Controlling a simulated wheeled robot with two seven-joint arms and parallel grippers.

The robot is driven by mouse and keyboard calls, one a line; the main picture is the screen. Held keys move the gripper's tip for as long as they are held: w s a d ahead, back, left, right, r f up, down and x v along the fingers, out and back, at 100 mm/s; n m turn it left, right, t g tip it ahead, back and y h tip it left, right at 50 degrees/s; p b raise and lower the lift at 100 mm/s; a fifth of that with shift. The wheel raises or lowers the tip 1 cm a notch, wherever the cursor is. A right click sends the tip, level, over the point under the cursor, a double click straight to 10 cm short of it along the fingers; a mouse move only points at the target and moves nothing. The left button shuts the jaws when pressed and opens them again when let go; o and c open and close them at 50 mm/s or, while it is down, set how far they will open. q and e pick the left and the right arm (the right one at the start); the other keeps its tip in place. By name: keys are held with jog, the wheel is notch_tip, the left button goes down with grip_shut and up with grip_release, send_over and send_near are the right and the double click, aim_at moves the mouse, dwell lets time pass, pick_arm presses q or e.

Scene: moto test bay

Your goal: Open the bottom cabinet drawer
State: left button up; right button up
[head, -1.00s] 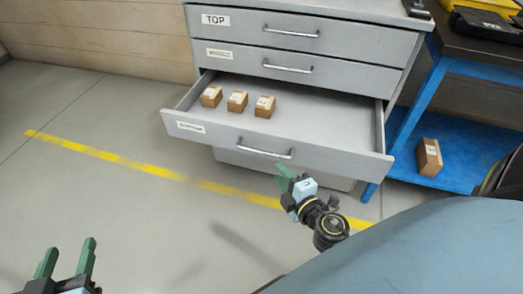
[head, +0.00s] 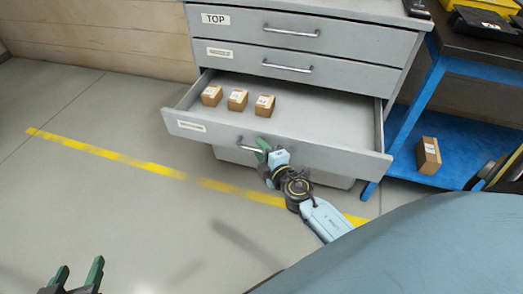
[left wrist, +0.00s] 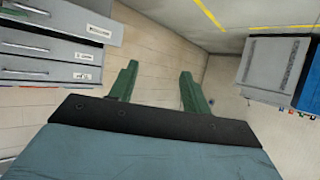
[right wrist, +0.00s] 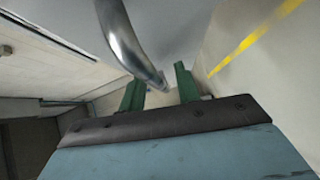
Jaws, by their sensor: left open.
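The grey cabinet (head: 225,65) stands at the back centre in the head view. Its lowest labelled drawer (head: 340,160) is pulled well out and holds several small brown boxes (head: 238,100). My right gripper (head: 263,149) is at that drawer's handle (head: 245,145) and hides part of it. In the right wrist view the metal handle (right wrist: 122,38) runs down between the apart fingers of my right gripper (right wrist: 160,85); whether they press on it is unclear. My left gripper (head: 77,272) is open and empty at the lower left, away from the cabinet. It also shows in the left wrist view (left wrist: 158,85).
A blue-framed bench (head: 440,90) stands right of the cabinet, with a brown box (head: 428,155) on its lower shelf. The top (head: 291,32) and middle (head: 287,68) drawers are closed. The floor at left is clear, with a yellow line (head: 110,155).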

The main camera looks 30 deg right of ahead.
grip_shut()
pick_arm(q)
notch_tip(320, 180, up, 6)
jog(key=w+d+t+h+b, duration=0.1)
jog(key=w+d+t, duration=0.1)
jog(key=t, duration=0.2)
pick_arm(e)
jog(key=s+a, duration=0.6)
jog(key=a, duration=0.1)
jog(key=shift+s+a, duration=0.2)
jog(key=shift+a, duration=0.05)
pick_arm(q)
jog(key=shift+w+a+f, duration=0.1)
pick_arm(e)
grip_release()
jog(key=shift+s, duration=0.1)
